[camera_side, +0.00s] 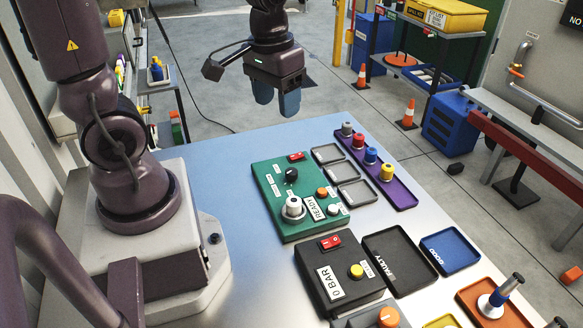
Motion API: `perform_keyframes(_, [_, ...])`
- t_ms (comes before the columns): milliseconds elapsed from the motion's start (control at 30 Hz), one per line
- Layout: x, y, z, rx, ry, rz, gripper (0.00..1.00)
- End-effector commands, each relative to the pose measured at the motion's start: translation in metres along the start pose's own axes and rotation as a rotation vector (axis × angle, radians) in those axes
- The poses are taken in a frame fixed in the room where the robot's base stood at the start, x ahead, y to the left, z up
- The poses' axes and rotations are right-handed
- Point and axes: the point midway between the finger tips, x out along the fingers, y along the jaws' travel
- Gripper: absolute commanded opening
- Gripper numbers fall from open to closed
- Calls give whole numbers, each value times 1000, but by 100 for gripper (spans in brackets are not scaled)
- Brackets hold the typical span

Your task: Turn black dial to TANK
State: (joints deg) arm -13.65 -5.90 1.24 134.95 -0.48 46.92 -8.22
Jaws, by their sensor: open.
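The black dial (291,175) is a small knob on the upper part of the green panel (272,210), which lies on the table. Small white labels sit around the dial, too small to read, so I cannot tell which one it points at. My gripper (276,102) hangs above the far side of the table, higher than the green panel and apart from the dial. Its two blue fingers point down, open, with nothing between them.
The green panel also carries a red switch (296,157), an orange button (322,192) and a silver knob (293,208). A purple tray (400,193) with coloured pegs, empty grey trays (357,192) and a black box (340,286) stand close by. The table's far left is clear.

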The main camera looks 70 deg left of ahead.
Motion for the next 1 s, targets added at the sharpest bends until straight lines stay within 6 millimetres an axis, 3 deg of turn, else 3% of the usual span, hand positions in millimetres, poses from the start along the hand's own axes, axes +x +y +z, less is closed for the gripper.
perform_keyframes(100, [41, -17, -19, -182, -88, -23, 56])
perform_keyframes(300, [90, -36, -42, -448, -134, -50, 56])
perform_keyframes(433, [93, -37, -62, -586, -73, -42, 56])
perform_keyframes(667, [105, -37, -62, -644, -62, -41, 56])
perform_keyframes(1000, [173, -38, -56, -640, -67, -42, 56])
